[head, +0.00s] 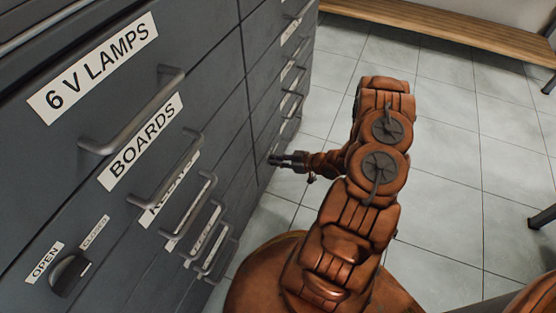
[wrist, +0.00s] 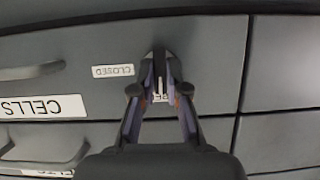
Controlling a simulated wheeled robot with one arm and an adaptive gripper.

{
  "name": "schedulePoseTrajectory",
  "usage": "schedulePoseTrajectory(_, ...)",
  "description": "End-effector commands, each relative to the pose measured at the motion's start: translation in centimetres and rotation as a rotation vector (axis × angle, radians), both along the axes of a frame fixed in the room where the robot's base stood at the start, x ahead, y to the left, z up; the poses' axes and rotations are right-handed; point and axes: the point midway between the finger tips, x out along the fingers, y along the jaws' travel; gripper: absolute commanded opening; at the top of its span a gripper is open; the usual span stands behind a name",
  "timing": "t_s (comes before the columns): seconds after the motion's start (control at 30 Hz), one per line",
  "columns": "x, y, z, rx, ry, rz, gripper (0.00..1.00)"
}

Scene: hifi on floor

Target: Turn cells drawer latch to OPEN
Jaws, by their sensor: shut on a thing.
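In the wrist view my gripper (wrist: 160,80) is shut on the dark latch knob (wrist: 158,60) of the cells drawer (wrist: 215,65). A white pointer mark shows on the knob between my fingers, running up and down the picture. The CLOSED label (wrist: 113,71) is left of the knob. Another label (wrist: 160,97) showing "PE" is just below the mark, mostly covered by my fingers. The CELLS label (wrist: 42,107) is at lower left. In the head view my gripper (head: 287,160) is at the grey cabinet's front, low and far along; the knob is too small to make out there.
The grey cabinet (head: 225,75) has several handled drawers, labelled 6 V LAMPS (head: 95,65) and BOARDS (head: 140,140) among others. Another latch knob (head: 70,273) is at lower left. A wooden bench (head: 450,30) stands behind.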

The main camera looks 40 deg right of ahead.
Motion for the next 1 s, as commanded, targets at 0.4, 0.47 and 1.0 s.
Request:
schedulePoseTrajectory(0.4,0.06,-0.03,0.11,-0.035,-0.023,0.000,0.00)
schedulePoseTrajectory(0.47,0.06,-0.02,0.12,-0.035,-0.024,0.000,0.00)
schedulePoseTrajectory(1.0,0.01,0.01,0.06,-0.034,-0.021,0.000,0.39)
